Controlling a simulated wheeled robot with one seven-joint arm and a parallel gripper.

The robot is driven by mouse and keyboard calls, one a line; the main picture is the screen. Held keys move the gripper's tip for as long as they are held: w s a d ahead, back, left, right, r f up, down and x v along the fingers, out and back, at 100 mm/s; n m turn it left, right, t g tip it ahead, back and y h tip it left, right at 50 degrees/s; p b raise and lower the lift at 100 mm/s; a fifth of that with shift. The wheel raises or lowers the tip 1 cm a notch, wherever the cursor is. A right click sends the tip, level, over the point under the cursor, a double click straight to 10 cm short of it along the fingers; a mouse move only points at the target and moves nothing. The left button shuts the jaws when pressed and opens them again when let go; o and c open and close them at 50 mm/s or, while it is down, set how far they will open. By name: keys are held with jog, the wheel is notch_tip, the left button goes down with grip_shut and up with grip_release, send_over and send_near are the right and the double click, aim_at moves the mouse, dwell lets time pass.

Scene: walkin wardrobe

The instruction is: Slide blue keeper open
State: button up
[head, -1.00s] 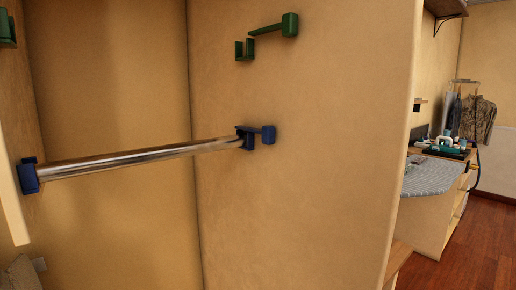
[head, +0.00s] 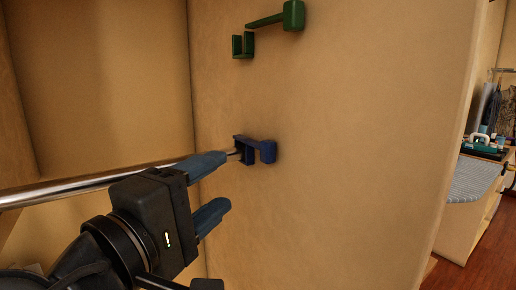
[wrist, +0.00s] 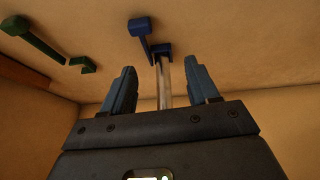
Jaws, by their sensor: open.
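The blue keeper (head: 267,151) is a bar with an end knob at the blue bracket (head: 246,152) on the wall panel, across the bracket's top. In the wrist view the keeper's knob (wrist: 140,26) and the bracket (wrist: 163,48) show beyond my fingertips. A metal rod (head: 70,186) runs into the bracket; my gripper hides part of it. My gripper (head: 228,180) is open and empty, left of the keeper and apart from it. In the wrist view the rod (wrist: 164,88) appears between the fingers of my gripper (wrist: 164,75); I cannot tell whether they touch it.
Above, a green bracket (head: 243,45) and a green keeper (head: 278,18) sit on the same panel, the keeper drawn away to the right. The panel right of the blue keeper is bare. A counter with an ironing board (head: 474,178) stands at far right.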

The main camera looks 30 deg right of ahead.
aim_at(252, 145)
jog(key=d+r, duration=0.1)
jog(key=d, duration=0.1)
jog(key=w+d+m+g+p, duration=0.1)
jog(key=d, duration=0.1)
jog(key=d+r+g, duration=0.1)
jog(key=d, duration=0.1)
jog(key=shift+w+d+r+p, duration=0.3)
jog(key=shift+w+d+p, duration=0.05)
jog(key=shift+d+p, duration=0.05)
grip_shut()
dwell(0.5)
